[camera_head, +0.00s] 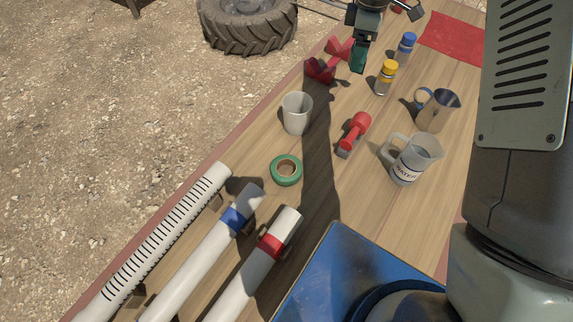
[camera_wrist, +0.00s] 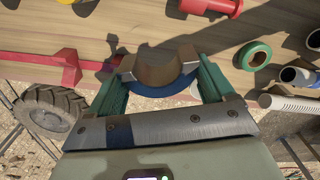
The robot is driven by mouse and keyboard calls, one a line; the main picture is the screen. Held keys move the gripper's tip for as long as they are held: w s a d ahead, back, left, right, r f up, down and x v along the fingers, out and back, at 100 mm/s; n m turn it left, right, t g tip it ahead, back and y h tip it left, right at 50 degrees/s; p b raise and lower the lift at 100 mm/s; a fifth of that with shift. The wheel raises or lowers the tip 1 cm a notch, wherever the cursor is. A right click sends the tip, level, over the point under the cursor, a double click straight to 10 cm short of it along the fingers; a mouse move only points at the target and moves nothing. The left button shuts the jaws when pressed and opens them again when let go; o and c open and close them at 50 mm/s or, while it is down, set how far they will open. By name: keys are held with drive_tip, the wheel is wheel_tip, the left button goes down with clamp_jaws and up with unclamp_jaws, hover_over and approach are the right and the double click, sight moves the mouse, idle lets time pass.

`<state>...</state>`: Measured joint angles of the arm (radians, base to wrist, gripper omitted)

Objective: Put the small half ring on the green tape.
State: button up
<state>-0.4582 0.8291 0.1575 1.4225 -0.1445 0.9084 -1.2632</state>
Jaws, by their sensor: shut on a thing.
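My gripper (camera_head: 358,58) is over the far part of the table in the head view, its green fingertips pointing down. In the wrist view its two green fingers (camera_wrist: 160,84) are shut on the small half ring (camera_wrist: 158,73), a grey-brown half circle with a blue outer edge. The half ring's open side faces the top of that picture. In the head view the half ring is hidden or too small to make out. The green tape (camera_head: 275,172) is a roll lying flat mid-table, well apart from the gripper. It also shows in the wrist view (camera_wrist: 241,57), right of the held half ring.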

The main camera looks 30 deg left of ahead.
drive_tip(key=s+a+n, duration=0.2)
drive_tip(key=s+n, duration=0.2)
drive_tip(key=s, duration=0.4)
drive_tip(key=s+a+n, duration=0.2)
drive_tip(key=s+n, duration=0.2)
drive_tip(key=s, duration=0.3)
drive_tip(key=n, duration=0.6)
hover_over(287, 167)
wheel_tip(287, 167, down, 11)
drive_tip(key=shift+s+r, duration=0.1)
drive_tip(key=shift+f, duration=2.05)
drive_tip(key=shift+f, duration=0.15)
drive_tip(key=o, duration=1.4)
wheel_tip(287, 167, up, 12)
drive_tip(key=shift+r, duration=0.15)
